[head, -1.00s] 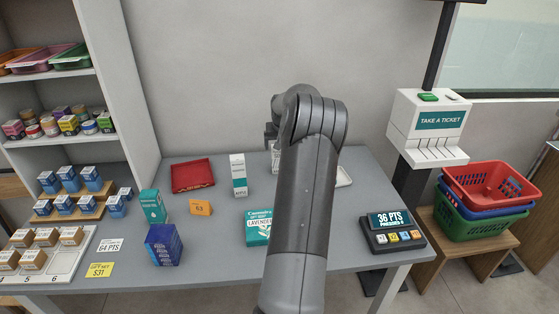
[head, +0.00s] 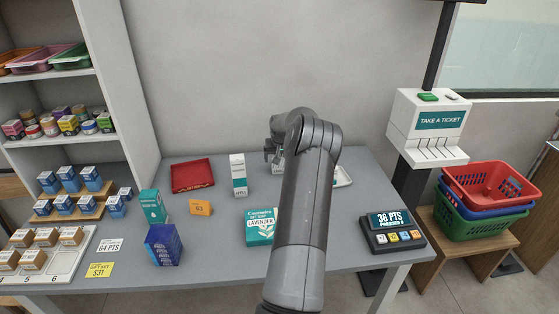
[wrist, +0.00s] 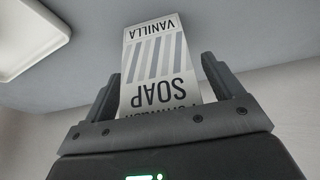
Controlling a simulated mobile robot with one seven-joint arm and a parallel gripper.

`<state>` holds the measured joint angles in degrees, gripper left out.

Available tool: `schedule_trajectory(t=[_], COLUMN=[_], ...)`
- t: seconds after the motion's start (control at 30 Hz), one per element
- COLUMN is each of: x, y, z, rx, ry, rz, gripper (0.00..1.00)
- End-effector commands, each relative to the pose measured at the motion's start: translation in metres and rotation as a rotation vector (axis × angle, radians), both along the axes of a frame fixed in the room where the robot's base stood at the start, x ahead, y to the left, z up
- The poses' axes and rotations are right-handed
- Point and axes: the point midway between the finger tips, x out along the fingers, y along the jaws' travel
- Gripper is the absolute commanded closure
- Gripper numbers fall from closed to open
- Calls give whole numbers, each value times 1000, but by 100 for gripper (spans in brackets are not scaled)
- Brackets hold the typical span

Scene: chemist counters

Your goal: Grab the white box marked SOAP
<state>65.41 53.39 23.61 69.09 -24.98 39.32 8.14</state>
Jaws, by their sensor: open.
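The white box marked SOAP (wrist: 158,62) shows upside down in the wrist view, with grey stripes and the word VANILLA. It stands between the two fingers of my gripper (wrist: 160,85), which are open on either side of it. Gaps show between the fingers and the upper part of the box; contact lower down I cannot tell. In the head view my gripper (head: 271,151) is at the back of the grey counter (head: 215,225), and my arm hides most of the box, of which a pale part (head: 277,163) shows.
A white tray (head: 343,177) lies just right of my arm; its rim (wrist: 62,35) shows in the wrist view. A red tray (head: 192,175) lies farther left.

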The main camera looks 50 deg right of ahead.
Motion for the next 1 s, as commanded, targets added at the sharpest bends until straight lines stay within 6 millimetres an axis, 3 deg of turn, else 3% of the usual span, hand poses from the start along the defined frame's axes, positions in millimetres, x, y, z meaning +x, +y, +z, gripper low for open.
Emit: schedule_trajectory(t=[0.17,0.73,1.0], x=[0,0,0], y=[0,0,0], z=[0,0,1], rx=[0,1,0], ry=[0,1,0], rz=[0,0,0], gripper=[16,63,64])
